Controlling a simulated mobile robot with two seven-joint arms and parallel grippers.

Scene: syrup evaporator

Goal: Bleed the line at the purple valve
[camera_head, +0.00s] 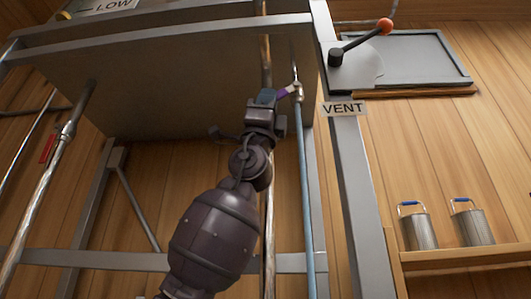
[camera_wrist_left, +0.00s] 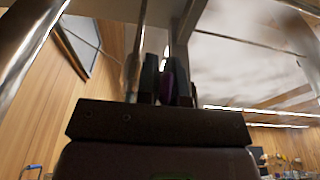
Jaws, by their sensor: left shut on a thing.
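The purple valve (camera_head: 284,92) is a small purple lever on a metal fitting (camera_head: 297,91) at the top of a thin bluish pipe, beneath the big grey pan. My left gripper (camera_head: 275,96) reaches up from below and is shut on the purple lever. In the left wrist view the two dark fingers (camera_wrist_left: 167,78) stand close together with the purple lever (camera_wrist_left: 167,88) between them. The fingers hide part of the lever. My right gripper is in neither view.
A VENT label (camera_head: 344,109) is on the grey post right of the valve. A red-orange knobbed lever (camera_head: 386,26) is at upper right. A red tag (camera_head: 47,149) hangs by the left pipe. Two metal cans (camera_head: 418,231) stand on a wooden shelf (camera_head: 470,256). Pipes and frame bars crowd my arm.

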